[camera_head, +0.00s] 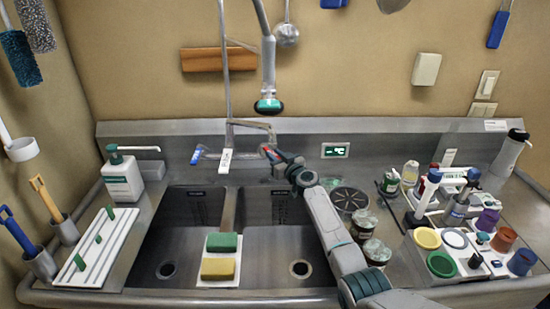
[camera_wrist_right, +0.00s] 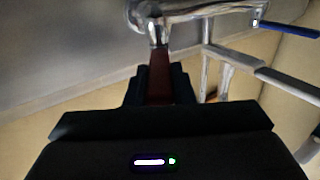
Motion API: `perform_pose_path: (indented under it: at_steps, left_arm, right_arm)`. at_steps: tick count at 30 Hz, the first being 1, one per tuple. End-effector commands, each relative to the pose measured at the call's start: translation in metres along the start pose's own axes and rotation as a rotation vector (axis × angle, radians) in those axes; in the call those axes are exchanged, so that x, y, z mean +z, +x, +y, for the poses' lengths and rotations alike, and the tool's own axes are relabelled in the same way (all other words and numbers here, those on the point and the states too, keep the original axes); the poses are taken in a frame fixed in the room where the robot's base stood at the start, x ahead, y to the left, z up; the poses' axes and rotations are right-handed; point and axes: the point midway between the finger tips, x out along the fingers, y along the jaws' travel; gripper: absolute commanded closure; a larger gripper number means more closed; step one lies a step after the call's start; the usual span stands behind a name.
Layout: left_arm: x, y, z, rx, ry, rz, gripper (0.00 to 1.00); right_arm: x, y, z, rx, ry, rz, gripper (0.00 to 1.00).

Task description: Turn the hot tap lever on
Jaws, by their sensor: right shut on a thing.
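The hot tap lever, red, sits on the right side of the tap; in the wrist view its red handle (camera_wrist_right: 160,78) runs between my dark fingers from a metal pivot. My right gripper (camera_head: 271,154) reaches it from the lower right and is shut on it; the gripper also shows in the wrist view (camera_wrist_right: 160,90). In the head view the fingers cover most of the lever. The blue lever (camera_head: 197,155) is on the left side of the tap, apart from my gripper. My left gripper is not in view.
A double sink (camera_head: 228,215) lies below, with a green and a yellow sponge (camera_head: 218,269) on a white board across its divider. A spray hose head (camera_head: 268,106) hangs above the tap. Jars (camera_head: 377,252) stand close to the right of my arm. Bottles and cups crowd the right counter.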

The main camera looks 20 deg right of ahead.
Motion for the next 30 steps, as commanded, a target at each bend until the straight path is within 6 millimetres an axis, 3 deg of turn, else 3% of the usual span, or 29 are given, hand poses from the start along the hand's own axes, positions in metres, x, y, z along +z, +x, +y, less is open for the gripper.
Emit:
perform_pose_path:
  at_steps: [3, 4, 7, 19, 30]
  left_arm:
    - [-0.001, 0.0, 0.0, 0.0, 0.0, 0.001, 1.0]
    - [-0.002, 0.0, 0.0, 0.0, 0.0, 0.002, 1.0]
    - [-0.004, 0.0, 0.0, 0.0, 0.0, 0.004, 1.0]
    - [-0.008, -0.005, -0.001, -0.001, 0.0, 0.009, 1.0]
    - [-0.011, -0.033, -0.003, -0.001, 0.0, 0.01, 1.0]
  right_arm:
    - [-0.002, 0.0, 0.0, 0.001, -0.001, 0.002, 1.0]
    - [-0.002, 0.0, 0.0, 0.001, -0.001, 0.002, 0.74]
    - [-0.001, 0.0, 0.0, 0.001, -0.001, 0.002, 0.56]
    - [-0.001, -0.007, 0.001, 0.002, -0.002, 0.0, 0.56]
    - [-0.002, -0.068, 0.001, 0.002, -0.003, -0.001, 0.56]
